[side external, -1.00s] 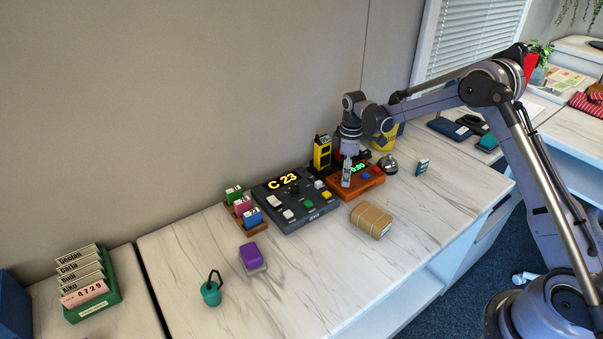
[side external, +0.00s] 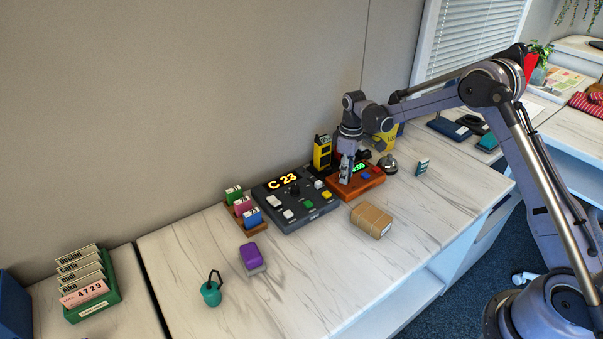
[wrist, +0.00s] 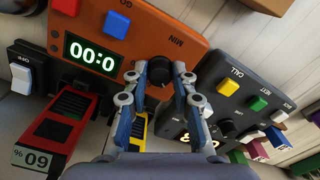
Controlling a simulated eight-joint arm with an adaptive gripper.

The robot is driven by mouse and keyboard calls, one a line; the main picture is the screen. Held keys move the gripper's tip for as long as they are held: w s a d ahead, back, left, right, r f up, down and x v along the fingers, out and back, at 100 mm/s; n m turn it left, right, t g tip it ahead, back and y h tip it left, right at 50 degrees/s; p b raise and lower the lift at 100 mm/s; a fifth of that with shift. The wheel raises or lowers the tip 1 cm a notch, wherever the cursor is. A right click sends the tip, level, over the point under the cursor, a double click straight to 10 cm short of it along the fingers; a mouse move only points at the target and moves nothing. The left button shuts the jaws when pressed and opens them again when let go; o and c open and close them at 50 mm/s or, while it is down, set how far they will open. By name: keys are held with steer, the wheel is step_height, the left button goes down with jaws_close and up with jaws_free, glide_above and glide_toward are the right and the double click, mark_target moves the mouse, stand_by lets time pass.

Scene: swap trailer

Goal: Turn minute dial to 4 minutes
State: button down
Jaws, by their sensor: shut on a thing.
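The orange timer box (side external: 368,184) stands on the counter below my wrist. The wrist view shows its top face (wrist: 165,30), a red and a blue button, and the black minute dial (wrist: 160,68) beside the printed "MIN". In the side view my gripper (side external: 345,178) points down at the timer's left part and hides the dial.
A dark call panel (side external: 290,213) showing "C 23" stands close left of the timer. A yellow device (side external: 322,152) stands behind. A silver bell (side external: 388,165) is to the right, and a strapped brown parcel (side external: 371,220) lies in front. The counter's front is otherwise mostly clear.

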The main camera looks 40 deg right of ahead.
steer(key=shift+m, duration=1.5)
steer(key=c, duration=1.1)
jaws_free()
steer(key=shift+r, duration=0.1)
step_height(320, 180, up, 12)
steer(key=shift+f, duration=0.1)
